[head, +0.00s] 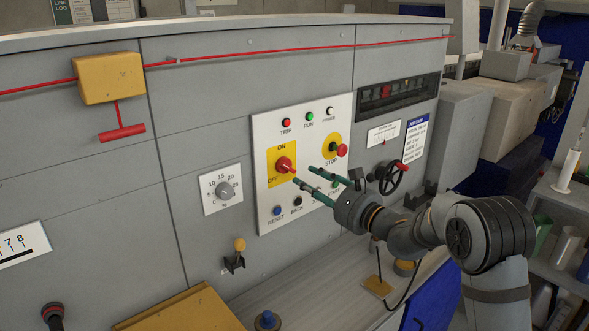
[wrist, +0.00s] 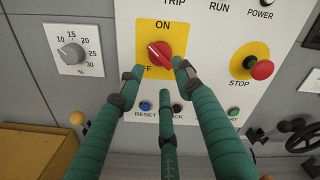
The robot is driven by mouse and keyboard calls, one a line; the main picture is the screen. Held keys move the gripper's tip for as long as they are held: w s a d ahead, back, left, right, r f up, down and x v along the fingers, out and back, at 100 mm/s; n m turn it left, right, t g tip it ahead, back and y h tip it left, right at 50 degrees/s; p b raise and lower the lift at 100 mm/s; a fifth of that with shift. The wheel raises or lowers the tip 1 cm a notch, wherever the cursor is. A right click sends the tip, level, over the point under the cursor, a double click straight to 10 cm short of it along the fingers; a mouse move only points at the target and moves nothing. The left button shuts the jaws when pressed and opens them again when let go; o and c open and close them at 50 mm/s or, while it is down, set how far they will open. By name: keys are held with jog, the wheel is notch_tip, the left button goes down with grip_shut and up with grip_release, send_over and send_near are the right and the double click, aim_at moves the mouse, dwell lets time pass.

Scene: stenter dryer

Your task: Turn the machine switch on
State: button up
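The machine switch is a red rotary knob (head: 285,164) on a yellow plate, marked ON above and OFF at lower left. The knob (wrist: 160,54) is at upper middle in the wrist view, its handle slanting from upper left to lower right. I cannot tell which setting it is at. My gripper (head: 304,175) has green fingers pointed at the switch from the right. In the wrist view my gripper (wrist: 157,75) has its fingers spread, with the knob ahead between the tips and nothing held. Part of the OFF label is hidden behind a finger.
A red STOP button (head: 341,150) sits right of the switch, with TRIP, RUN and POWER lamps above. RESET (head: 277,211) and other small buttons lie below. A dial (head: 224,190) is to the left; a handwheel (head: 393,177) is to the right. A red pull cord crosses above.

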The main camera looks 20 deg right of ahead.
aim_at(290, 170)
jog(key=p+x, duration=0.2)
jog(key=x, duration=0.3)
jog(key=shift+w+a+r, duration=0.1)
jog(key=shift+w, duration=0.15)
jog(key=shift+w+a+p, duration=0.25)
jog(key=shift+w+p, duration=0.05)
jog(key=shift+w, duration=0.2)
jog(key=shift+c, duration=1.2)
grip_shut()
